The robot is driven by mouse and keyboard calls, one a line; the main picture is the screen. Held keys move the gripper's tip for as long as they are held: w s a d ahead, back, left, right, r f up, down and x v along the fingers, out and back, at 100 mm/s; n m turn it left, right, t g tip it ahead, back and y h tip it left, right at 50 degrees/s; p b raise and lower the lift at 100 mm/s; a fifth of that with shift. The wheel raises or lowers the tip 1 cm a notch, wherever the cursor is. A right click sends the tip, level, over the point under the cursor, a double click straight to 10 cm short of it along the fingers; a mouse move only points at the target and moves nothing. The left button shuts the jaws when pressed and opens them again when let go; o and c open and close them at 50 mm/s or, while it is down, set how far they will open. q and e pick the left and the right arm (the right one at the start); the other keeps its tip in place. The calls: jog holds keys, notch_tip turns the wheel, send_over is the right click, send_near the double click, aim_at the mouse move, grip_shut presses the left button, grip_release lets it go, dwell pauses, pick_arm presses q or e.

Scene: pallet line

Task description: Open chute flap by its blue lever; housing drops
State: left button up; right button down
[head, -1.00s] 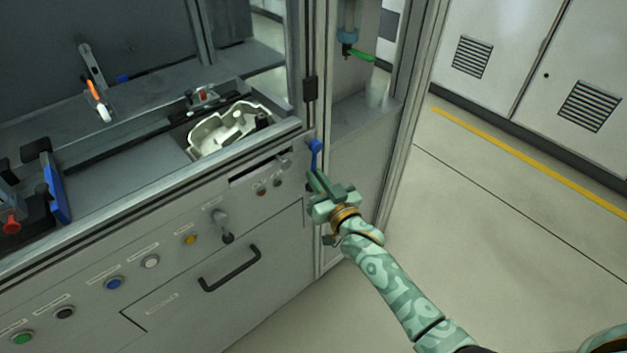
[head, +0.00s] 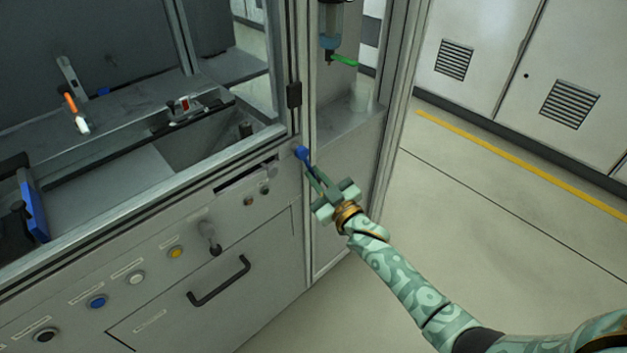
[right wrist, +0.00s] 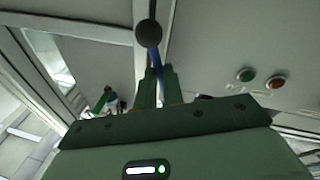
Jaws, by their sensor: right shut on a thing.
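The blue lever (head: 303,154) is on the cabinet's front corner post, tilted to the left at its top. My right gripper (head: 314,178) is shut on the lever's lower part. In the right wrist view the blue lever (right wrist: 158,66) stands between the two green fingers (right wrist: 157,88), behind a dark round knob (right wrist: 148,33). The chute recess (head: 196,148) behind the front rail shows no white housing; its bottom is partly hidden by the rail. The flap itself cannot be made out. My left gripper is out of view.
The cabinet front carries a black handle (head: 219,281), a grey latch (head: 211,238) and several buttons. A tool with a green lever (head: 344,60) hangs in the bay behind the post. The floor to the right is clear.

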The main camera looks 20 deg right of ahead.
jog(key=shift+d+n, duration=0.25)
jog(key=shift+n, duration=0.25)
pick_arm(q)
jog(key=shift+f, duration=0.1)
pick_arm(e)
jog(key=shift+d, duration=0.1)
jog(key=c, duration=1.5)
grip_release()
jog(key=shift+w, duration=0.1)
